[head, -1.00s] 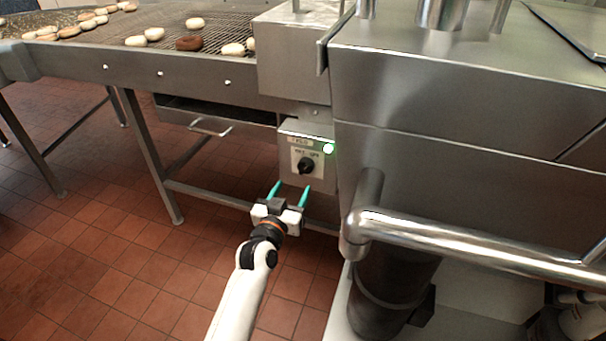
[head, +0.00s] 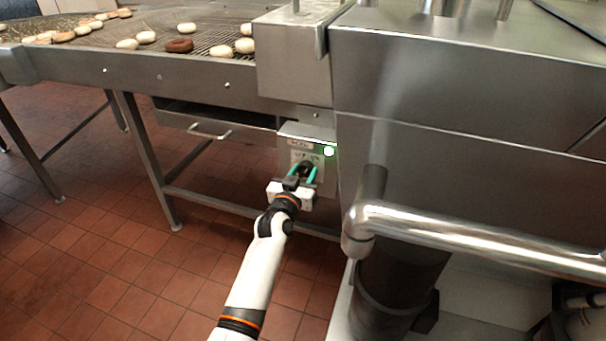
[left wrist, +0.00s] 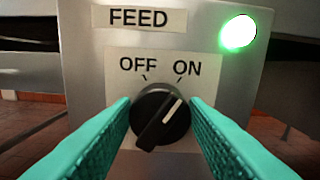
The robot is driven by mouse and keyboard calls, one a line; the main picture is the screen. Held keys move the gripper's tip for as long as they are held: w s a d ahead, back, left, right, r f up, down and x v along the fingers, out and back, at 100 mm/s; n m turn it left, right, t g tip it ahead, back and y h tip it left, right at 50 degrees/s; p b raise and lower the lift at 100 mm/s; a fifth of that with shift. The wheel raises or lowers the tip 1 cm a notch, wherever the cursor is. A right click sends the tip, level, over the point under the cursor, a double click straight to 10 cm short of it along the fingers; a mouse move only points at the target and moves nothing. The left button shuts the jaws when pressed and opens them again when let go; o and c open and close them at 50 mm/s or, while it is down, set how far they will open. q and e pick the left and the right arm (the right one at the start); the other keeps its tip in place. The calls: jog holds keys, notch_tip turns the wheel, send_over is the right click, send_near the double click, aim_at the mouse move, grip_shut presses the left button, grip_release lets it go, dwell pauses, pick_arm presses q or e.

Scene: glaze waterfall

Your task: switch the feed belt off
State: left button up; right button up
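The feed switch box (head: 326,183) is a grey metal box under the belt frame. In the left wrist view its FEED label (left wrist: 146,18) sits above a black rotary knob (left wrist: 160,117). The knob's white line points up and right, toward ON. A green lamp (left wrist: 238,32) is lit at the box's upper right; it also shows in the head view (head: 328,151). My left gripper (head: 303,172) is open, its two teal fingers on either side of the knob. Whether they touch it I cannot tell. My right gripper is not in view.
The feed belt (head: 205,45) carries several pale rings and a brown one. A drawer with a handle (head: 209,132) hangs left of the box. A thick metal rail (head: 470,232) runs to the right of my left arm. Red tiled floor lies below.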

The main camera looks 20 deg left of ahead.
pick_arm(q)
jog(key=c, duration=0.5)
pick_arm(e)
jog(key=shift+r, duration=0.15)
pick_arm(q)
jog(key=shift+r+n+p, duration=0.1)
jog(key=shift+n+p, duration=0.35)
jog(key=shift+n, duration=0.15)
jog(key=n+p, duration=0.2)
jog(key=n, duration=0.5)
jog(key=shift+n, duration=0.3)
jog(key=shift+a+n+p, duration=0.1)
jog(key=shift+n+p, duration=0.25)
jog(key=shift+n, duration=1.15)
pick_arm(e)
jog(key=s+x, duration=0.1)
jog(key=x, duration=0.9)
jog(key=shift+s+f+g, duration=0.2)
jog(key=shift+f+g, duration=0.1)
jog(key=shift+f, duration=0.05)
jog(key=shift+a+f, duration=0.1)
